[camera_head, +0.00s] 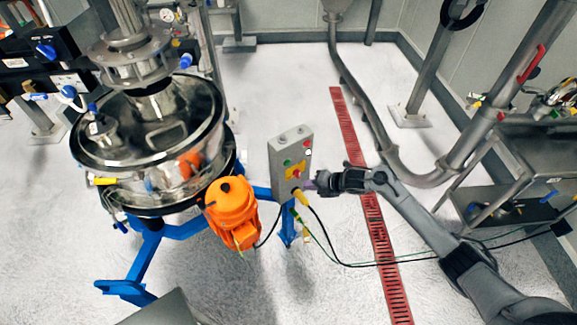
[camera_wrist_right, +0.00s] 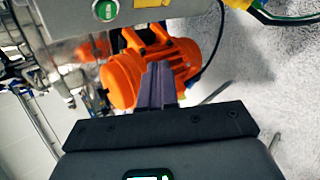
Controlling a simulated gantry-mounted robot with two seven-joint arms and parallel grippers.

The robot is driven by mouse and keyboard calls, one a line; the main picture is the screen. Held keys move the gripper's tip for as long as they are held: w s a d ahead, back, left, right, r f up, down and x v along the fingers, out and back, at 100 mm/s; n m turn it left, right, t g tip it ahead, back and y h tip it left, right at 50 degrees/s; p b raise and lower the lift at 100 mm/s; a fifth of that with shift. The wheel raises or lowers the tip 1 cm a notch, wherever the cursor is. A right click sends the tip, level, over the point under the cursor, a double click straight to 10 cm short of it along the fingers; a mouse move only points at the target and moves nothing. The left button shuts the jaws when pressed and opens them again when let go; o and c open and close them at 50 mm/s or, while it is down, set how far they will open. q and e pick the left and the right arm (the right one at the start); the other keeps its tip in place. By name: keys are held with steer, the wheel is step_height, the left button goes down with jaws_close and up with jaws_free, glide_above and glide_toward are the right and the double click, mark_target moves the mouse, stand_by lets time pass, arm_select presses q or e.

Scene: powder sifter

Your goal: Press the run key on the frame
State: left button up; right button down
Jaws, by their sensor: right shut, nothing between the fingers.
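A grey control box (camera_head: 292,160) stands upright on the blue frame (camera_head: 262,192). Its face carries a red button, a white one, a yellow-and-red stop knob (camera_head: 295,173) and small green spots. I cannot tell from the head view which one is the run key. In the right wrist view a green round button (camera_wrist_right: 105,11) shows on the grey box at the top edge. My right gripper (camera_head: 312,184) is shut and empty, its fingertips close to the lower right of the box; whether they touch is unclear. The fingers also show in the wrist view (camera_wrist_right: 158,80). My left gripper is not in view.
An orange motor (camera_head: 231,205) hangs left of the box, beside the steel sifter drum (camera_head: 150,140). Black and green cables run from the box across the floor. A steel pipe (camera_head: 375,120) and a red floor grate (camera_head: 358,150) lie to the right.

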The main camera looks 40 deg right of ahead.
mark_target(287, 162)
arm_select(q)
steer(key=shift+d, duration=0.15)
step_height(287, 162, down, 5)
steer(key=b, duration=0.5)
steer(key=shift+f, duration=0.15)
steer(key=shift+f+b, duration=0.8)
steer(key=shift+b, duration=0.2)
arm_select(e)
steer(key=w, duration=0.8)
steer(key=shift+w, duration=0.4)
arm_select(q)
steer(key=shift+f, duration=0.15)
arm_select(e)
steer(key=shift+w, duration=0.1)
